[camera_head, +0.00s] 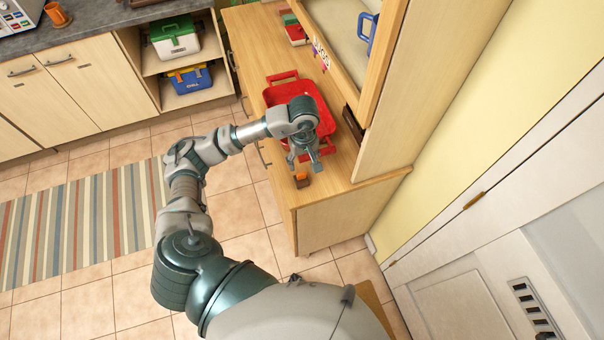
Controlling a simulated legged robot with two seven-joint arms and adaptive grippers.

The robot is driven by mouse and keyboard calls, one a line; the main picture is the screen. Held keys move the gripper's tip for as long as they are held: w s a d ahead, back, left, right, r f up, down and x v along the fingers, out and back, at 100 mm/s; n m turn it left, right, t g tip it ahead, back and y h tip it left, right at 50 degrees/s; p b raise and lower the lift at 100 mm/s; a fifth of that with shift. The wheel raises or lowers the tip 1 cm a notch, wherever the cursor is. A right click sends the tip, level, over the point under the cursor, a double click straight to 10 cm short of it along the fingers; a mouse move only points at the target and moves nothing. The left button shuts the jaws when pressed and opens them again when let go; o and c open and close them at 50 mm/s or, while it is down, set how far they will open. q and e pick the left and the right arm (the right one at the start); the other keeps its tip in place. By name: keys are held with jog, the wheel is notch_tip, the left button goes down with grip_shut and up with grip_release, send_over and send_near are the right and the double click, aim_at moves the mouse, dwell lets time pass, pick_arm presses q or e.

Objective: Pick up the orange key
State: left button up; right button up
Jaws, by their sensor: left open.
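A small orange and brown item (302,180) lies on the wooden counter, close to its front end; it may be the orange key, but it is too small to make out its shape. My left gripper (305,164) points down just above and beyond it, near the close edge of the red tray (328,126). The gripper's fingers are apart, and I see nothing between them. My left arm covers part of the tray. My right gripper is not in view.
A tall wooden cabinet (385,95) bounds the counter (335,178) on the right. A dark brown object (352,124) stands between tray and cabinet. A red-and-green box (293,28) sits farther back. Bare counter surrounds the small item.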

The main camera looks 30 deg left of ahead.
aim_at(301, 173)
pick_arm(q)
notch_tip(301, 173, down, 4)
jog(key=shift+w+a+r, duration=0.1)
jog(key=shift+a+r, duration=0.05)
jog(key=f, duration=0.1)
jog(key=f+p, duration=0.1)
jog(key=f, duration=0.3)
jog(key=shift+a+p, duration=0.25)
jog(key=shift+p, duration=0.05)
jog(key=shift+f, duration=0.2)
jog(key=c, duration=0.9)
